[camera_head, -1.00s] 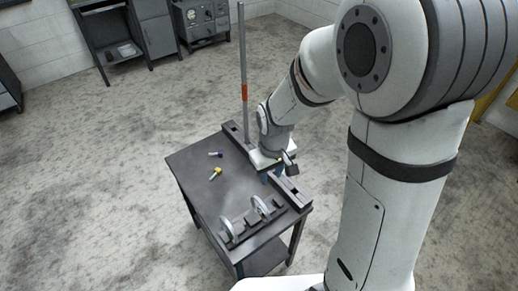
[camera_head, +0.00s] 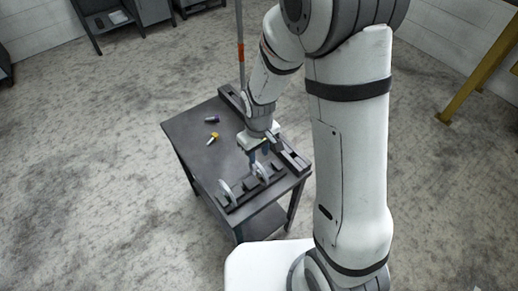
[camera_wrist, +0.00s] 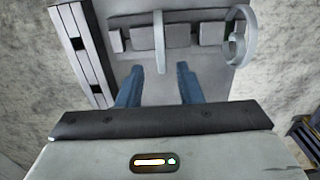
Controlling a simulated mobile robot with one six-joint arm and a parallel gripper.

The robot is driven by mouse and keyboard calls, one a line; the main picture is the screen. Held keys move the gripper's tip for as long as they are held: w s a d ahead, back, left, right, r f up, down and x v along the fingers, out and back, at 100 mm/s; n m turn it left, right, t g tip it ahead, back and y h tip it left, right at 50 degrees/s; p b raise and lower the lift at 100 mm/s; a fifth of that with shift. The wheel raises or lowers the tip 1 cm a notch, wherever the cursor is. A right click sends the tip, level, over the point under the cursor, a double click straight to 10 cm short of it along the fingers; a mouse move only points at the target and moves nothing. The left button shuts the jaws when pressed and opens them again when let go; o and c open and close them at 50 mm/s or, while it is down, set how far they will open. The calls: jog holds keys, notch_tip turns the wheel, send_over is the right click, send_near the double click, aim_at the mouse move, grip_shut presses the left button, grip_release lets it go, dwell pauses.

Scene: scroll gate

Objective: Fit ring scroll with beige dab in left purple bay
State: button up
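Two grey-white rings stand upright in a dark holder (camera_head: 243,189) on the table. The nearer ring (camera_head: 226,191) is at the left and the other ring (camera_head: 262,171) is beside my gripper. In the wrist view one ring (camera_wrist: 159,40) shows edge-on, ahead of the gap between my blue fingers. The other ring (camera_wrist: 247,38) stands to the right. My gripper (camera_wrist: 159,78) is open, with nothing seen between its fingertips. It also shows above the holder in the head view (camera_head: 260,158). I cannot make out a beige dab or a purple bay.
A dark slotted bar (camera_head: 294,159) lies along the table's right edge; another (camera_head: 229,97) is at the far edge. A purple-ended piece (camera_head: 211,119) and a yellow-ended piece (camera_head: 213,138) lie on the table (camera_head: 190,140). A pole (camera_head: 240,55) stands behind. The table's left side is clear.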

aim_at(259, 165)
notch_tip(259, 165, down, 6)
jog(key=b, duration=0.4)
jog(key=shift+f, duration=0.25)
jog(key=shift+c, duration=0.2)
grip_shut()
jog(key=shift+r, duration=0.25)
jog(key=shift+r+p, duration=0.8)
jog(key=shift+r, duration=0.45)
jog(key=shift+r, duration=0.1)
notch_tip(259, 165, up, 9)
jog(key=p, duration=0.6)
jog(key=shift+p, duration=0.3)
